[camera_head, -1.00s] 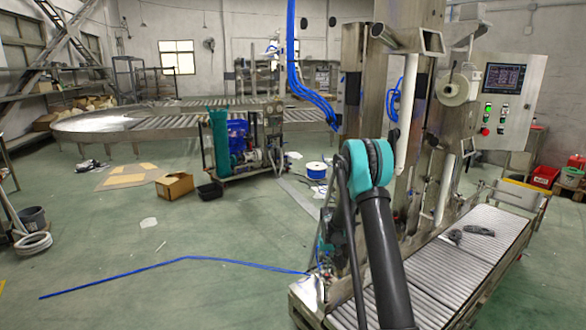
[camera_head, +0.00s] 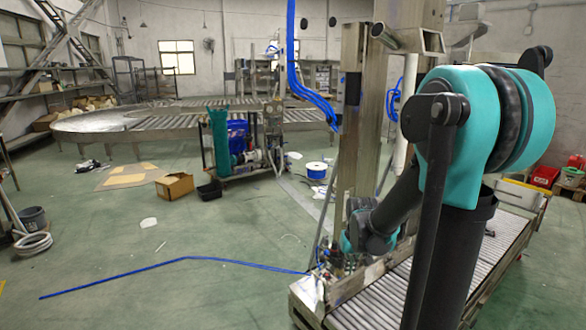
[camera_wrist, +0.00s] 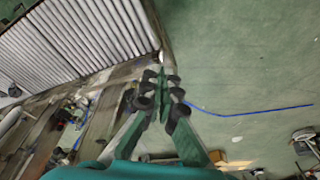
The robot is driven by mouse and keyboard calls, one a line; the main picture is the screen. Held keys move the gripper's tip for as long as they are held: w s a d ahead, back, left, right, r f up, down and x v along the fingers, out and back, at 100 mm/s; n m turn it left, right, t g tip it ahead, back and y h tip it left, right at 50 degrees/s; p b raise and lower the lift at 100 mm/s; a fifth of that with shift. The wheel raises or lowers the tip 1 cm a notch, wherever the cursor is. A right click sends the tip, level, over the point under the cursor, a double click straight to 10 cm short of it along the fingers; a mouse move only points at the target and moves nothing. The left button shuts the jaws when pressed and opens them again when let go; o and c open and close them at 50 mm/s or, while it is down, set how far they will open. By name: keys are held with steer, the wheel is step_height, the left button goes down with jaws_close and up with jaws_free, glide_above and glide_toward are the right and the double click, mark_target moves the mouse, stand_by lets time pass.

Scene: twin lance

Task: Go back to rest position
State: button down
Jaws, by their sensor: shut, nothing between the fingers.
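My gripper (camera_wrist: 162,92) shows in the wrist view with its green fingers and dark joints brought together. It is shut and holds nothing. It hangs above the green floor, beside the edge of the roller conveyor (camera_wrist: 85,30). In the head view my arm, teal and black, fills the right side and folds down toward the conveyor (camera_head: 372,300). My fingertips cannot be made out there.
A steel post (camera_head: 362,130) stands close beside my arm. A blue cable (camera_head: 190,258) lies on the floor, also in the wrist view (camera_wrist: 250,111). A cardboard box (camera_head: 175,186) and a wheeled machine (camera_head: 232,145) stand further back. The left floor is mostly clear.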

steer(key=s+d+f+t, duration=0.1)
steer(key=s, duration=1.5)
steer(key=shift+t, duration=0.3)
steer(key=shift+d, duration=0.1)
